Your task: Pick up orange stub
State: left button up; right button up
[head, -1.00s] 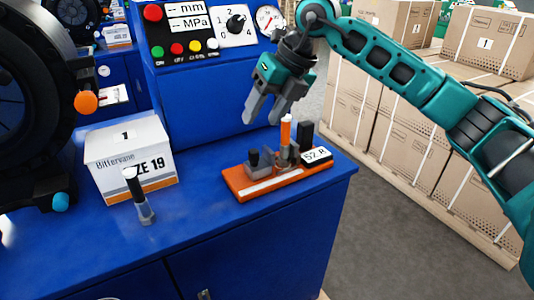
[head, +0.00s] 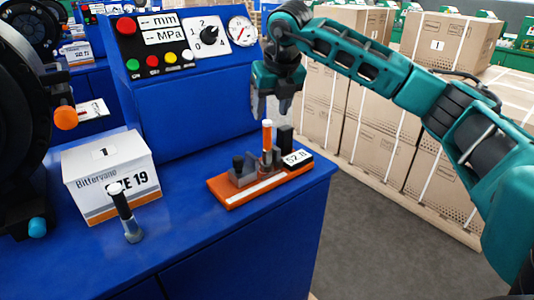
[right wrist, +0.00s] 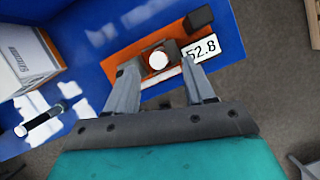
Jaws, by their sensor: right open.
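The orange stub (head: 267,136) is a slim upright orange cylinder with a white top. It stands in a grey holder on an orange base plate (head: 226,197) on the blue bench. In the right wrist view its round white top (right wrist: 158,60) shows between the finger ends. My right gripper (head: 271,106) is open, fingers pointing down, just above the stub; it also shows in the right wrist view (right wrist: 160,72), with nothing held. My left gripper is not in view.
A white box (head: 108,175) and a black-handled tool (head: 124,212) are further left on the bench. Cartons are at right.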

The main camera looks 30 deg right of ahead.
aim_at(268, 122)
jog(key=x, duration=0.5)
jog(key=shift+a+f, duration=0.1)
jog(key=shift+f, duration=0.1)
grip_shut()
dwell(0.3)
jog(key=shift+r, duration=0.1)
